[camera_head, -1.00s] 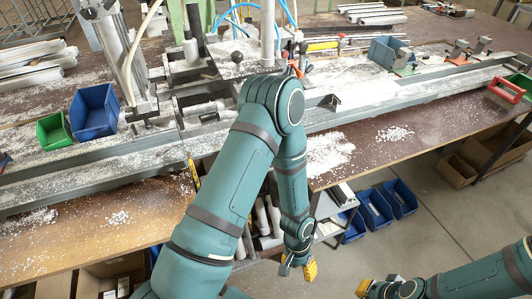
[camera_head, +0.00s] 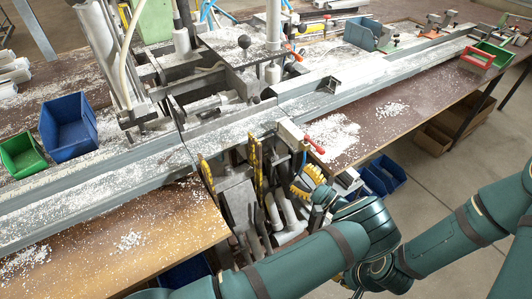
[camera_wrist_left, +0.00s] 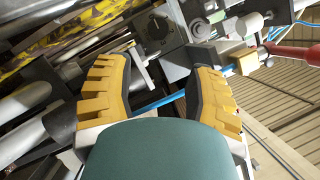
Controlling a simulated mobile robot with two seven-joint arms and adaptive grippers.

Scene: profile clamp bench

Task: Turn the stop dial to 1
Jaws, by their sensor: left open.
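A round black dial (camera_wrist_left: 157,27) on a dark grey block shows at the top of the left wrist view; I take it for the stop dial. In the head view I cannot make the dial out. My left gripper (camera_head: 308,180) is at the bench's front edge, just below a block with a red lever. In the left wrist view its yellow fingers (camera_wrist_left: 158,82) are apart and empty, pointing toward the block, with the dial beyond the fingertips. My right gripper is mostly hidden behind my left arm.
The red lever (camera_head: 315,145) sticks out near my left gripper and shows at right in the left wrist view (camera_wrist_left: 290,53). Yellow-black striped posts (camera_head: 255,165) stand left of it. A long profile rail (camera_head: 380,88) crosses the bench. Blue bins (camera_head: 386,174) stand below.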

